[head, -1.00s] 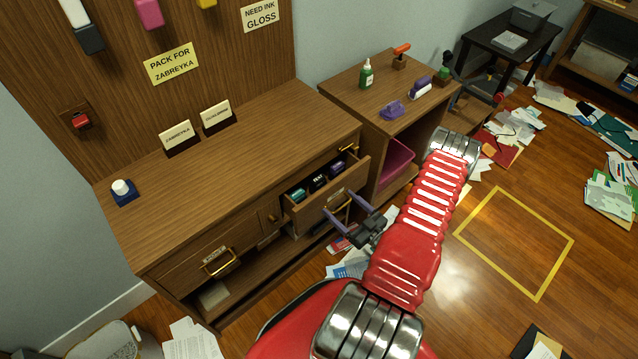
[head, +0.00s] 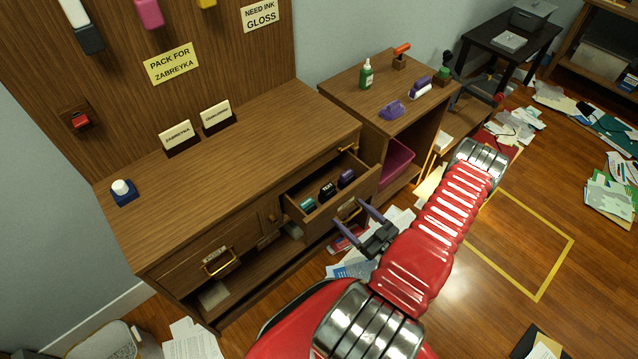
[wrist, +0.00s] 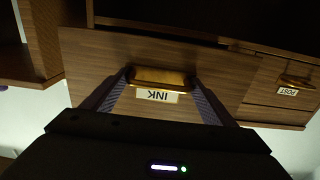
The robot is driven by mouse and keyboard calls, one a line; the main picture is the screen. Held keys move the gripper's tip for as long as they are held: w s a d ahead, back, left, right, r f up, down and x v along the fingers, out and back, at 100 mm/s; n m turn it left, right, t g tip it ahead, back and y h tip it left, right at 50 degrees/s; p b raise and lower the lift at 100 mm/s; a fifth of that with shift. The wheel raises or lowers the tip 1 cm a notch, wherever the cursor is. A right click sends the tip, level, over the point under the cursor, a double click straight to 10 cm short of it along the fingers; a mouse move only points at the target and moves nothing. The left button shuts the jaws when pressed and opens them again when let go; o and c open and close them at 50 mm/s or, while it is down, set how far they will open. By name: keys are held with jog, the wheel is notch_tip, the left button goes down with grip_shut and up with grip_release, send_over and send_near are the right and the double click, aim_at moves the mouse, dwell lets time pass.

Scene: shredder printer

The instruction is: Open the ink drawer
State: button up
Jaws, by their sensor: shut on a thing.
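The ink drawer (head: 311,213) is pulled out of the wooden cabinet in the head view. Dark, teal and purple ink items (head: 327,190) lie inside it. My gripper (head: 364,215) is at the drawer's front and shut on its brass handle. In the wrist view the handle (wrist: 158,77) lies between my two fingers, with the label INK (wrist: 157,96) upside down below it. The drawer front (wrist: 225,75) fills much of that view.
A second drawer labelled POST (head: 206,262) is closed at the left. A side cabinet with a pink bin (head: 397,160) stands to the right of the open drawer. Papers (head: 352,265) lie on the floor below. A yellow outlined square of floor (head: 540,297) is clear.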

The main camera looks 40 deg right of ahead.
jog(key=s, duration=0.7)
jog(key=shift+d, duration=0.15)
jog(key=o, duration=0.8)
jog(key=shift+c, duration=1.1)
jog(key=s, duration=0.6)
jog(key=shift+d, duration=0.1)
